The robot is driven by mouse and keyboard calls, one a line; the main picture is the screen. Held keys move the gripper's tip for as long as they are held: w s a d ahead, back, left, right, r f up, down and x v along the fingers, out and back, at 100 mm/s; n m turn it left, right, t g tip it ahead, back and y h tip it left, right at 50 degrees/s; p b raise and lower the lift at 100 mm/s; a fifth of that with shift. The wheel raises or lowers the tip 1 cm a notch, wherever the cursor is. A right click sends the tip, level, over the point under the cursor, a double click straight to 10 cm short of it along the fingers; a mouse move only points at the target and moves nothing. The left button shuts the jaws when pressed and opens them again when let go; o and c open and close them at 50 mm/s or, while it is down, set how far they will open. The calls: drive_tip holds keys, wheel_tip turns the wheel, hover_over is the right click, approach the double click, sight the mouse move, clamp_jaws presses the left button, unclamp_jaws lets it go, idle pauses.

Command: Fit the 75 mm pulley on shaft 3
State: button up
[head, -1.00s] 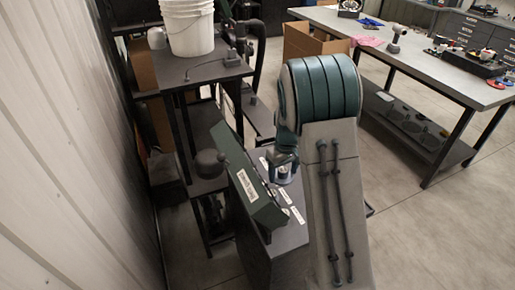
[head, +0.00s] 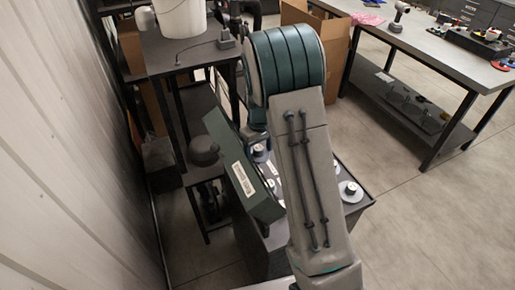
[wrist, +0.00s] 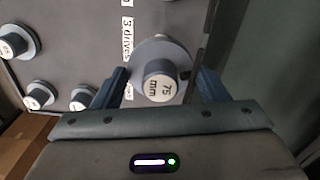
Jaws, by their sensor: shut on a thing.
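The 75 mm pulley (wrist: 165,52) is a pale grey disc with a dark hub and a white "75 mm" label on its end. It sits between the two fingers of my gripper (wrist: 163,88) in the wrist view, and the gripper is shut on it. In the head view my gripper (head: 258,143) is mostly hidden behind my arm, close to the green housing (head: 240,165) with a white label. A label reading "3 drives" (wrist: 127,27) shows on the dark bench top beside the pulley. Shaft 3 cannot be made out.
Several other pulleys stand on the bench top, one at the left edge (wrist: 18,42) of the wrist view and one at the bench's right (head: 350,190). A dark stand with a white bucket (head: 182,18) is behind. A long workbench (head: 430,55) is at right, with open floor before it.

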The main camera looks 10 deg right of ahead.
sight(259, 157)
drive_tip(key=shift+f+b, duration=1.05)
drive_tip(key=shift+f, duration=1)
drive_tip(key=shift+b, duration=0.3)
drive_tip(key=shift+f+b, duration=1.55)
drive_tip(key=shift+f, duration=0.3)
idle(0.5)
drive_tip(key=o, duration=1.2)
wheel_tip(259, 157, up, 14)
drive_tip(key=shift+f+b, duration=0.1)
drive_tip(key=shift+b, duration=0.65)
